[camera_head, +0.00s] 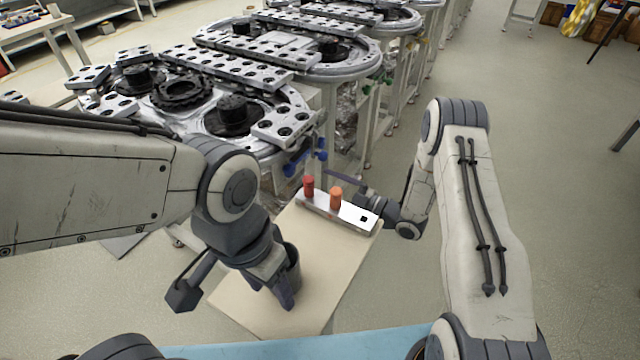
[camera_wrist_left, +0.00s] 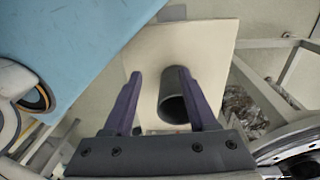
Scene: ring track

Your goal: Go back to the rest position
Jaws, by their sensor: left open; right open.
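My left gripper (camera_head: 283,296) points down over a cream board. In the left wrist view its two purple fingers (camera_wrist_left: 164,75) are spread apart. A dark hollow cylinder (camera_head: 293,262) stands on the board, and in the left wrist view it (camera_wrist_left: 175,96) shows between the fingers, closer to the right one. I cannot tell whether they touch. My right gripper (camera_head: 343,182) is open behind the far end of the board, partly hidden by a metal block. That block (camera_head: 352,214) carries a red peg (camera_head: 308,186) and an orange peg (camera_head: 336,198).
The cream board (camera_head: 318,265) lies in front of the ring track (camera_head: 290,95), which has perforated metal carriers (camera_head: 205,62) and black hubs. A blue surface (camera_head: 300,344) is at the near edge. The floor (camera_head: 560,180) at the right is clear.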

